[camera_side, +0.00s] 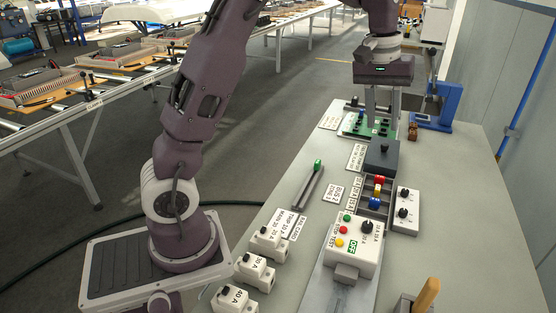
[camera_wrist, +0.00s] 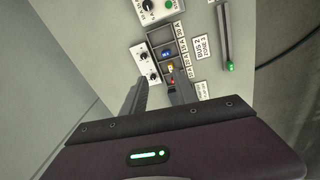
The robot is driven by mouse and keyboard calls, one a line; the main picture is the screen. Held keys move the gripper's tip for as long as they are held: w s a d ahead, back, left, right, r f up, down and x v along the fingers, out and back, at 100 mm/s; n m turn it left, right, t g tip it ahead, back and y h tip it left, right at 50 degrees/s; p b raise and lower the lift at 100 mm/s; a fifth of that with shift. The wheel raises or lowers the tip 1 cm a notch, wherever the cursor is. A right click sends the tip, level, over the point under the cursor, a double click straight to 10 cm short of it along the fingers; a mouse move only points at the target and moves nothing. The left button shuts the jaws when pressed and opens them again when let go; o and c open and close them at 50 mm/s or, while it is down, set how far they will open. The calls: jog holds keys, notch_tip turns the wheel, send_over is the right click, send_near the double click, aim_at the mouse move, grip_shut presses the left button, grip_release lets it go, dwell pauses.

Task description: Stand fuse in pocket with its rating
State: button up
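The dark pocket rack (camera_side: 374,209) on the bench holds a red fuse (camera_side: 380,181), a yellow fuse (camera_side: 378,191) and a blue fuse (camera_side: 375,202). The wrist view also shows the blue fuse (camera_wrist: 166,53) and yellow fuse (camera_wrist: 170,67); my finger partly covers the red one. A pocket (camera_wrist: 160,36) beyond the blue fuse looks empty. Rating labels (camera_wrist: 185,52) run along the rack; their text is small. My gripper (camera_side: 382,130) points down above the bench, behind the rack. Its fingers are apart with nothing visible between them. A small brown block (camera_side: 412,131) lies right of the fingers; I cannot tell whether it is a fuse.
A green board (camera_side: 358,127) lies near the fingers. A dark block (camera_side: 381,155) stands behind the rack, a white two-knob box (camera_side: 404,210) right of it, and a button box (camera_side: 353,242) in front. A blue stand (camera_side: 447,105) is at back right. The bench's right side is clear.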

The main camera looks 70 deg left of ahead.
jog(key=s+d+r+m+t, duration=0.1)
jog(key=s+d+r+m, duration=0.15)
jog(key=s, duration=0.45)
jog(key=s+d+r+m+t, duration=0.1)
jog(key=s+d+r, duration=0.25)
jog(key=s, duration=0.25)
jog(key=s+d+f+m+t, duration=0.1)
jog(key=s+f+m, duration=0.1)
jog(key=s, duration=0.6)
jog(key=s+d+f+m, duration=0.1)
jog(key=s+f+m, duration=0.1)
jog(key=s, duration=0.6)
jog(key=shift+s+d+f+t+y, duration=0.35)
jog(key=shift+s+d+t+y, duration=0.05)
jog(key=shift+o, duration=0.3)
